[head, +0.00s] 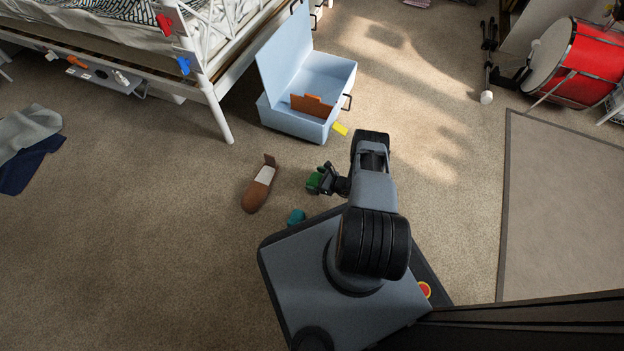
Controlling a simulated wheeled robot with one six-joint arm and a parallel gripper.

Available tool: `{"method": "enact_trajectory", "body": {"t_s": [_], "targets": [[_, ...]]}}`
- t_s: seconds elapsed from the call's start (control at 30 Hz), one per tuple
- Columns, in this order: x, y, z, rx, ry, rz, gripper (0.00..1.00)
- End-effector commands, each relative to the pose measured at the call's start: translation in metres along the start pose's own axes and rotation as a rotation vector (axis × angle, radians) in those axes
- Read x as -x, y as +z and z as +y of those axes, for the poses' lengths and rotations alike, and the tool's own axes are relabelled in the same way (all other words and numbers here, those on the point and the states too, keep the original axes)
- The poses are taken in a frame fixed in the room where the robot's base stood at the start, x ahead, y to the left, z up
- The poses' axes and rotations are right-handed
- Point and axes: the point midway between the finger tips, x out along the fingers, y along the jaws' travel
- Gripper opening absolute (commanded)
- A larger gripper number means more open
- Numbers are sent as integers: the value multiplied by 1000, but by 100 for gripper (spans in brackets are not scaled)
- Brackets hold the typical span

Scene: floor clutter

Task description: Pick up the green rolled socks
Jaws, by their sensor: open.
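The green rolled socks (314,181) lie on the carpet just in front of my base, between a brown shoe and my arm. My gripper (323,179) is open and low over the floor, right at the socks. Its fingers overlap the socks in the picture and partly hide them. I cannot tell whether the fingers touch them or stand on both sides.
A brown shoe (257,193) lies left of the socks, and a teal item (296,216) lies close to my base. An open light-blue case (297,122) stands beyond, with a yellow block (340,129) beside it. A red drum (588,62) is far right. Carpet at left is mostly clear.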

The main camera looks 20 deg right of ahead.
Motion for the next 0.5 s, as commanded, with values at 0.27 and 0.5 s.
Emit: {"method": "enact_trajectory", "body": {"t_s": [0.27,0.5], "targets": [[-2,-2,0,-3,-6,0,100],[-2,-2,0,-2,-5,0,77]]}}
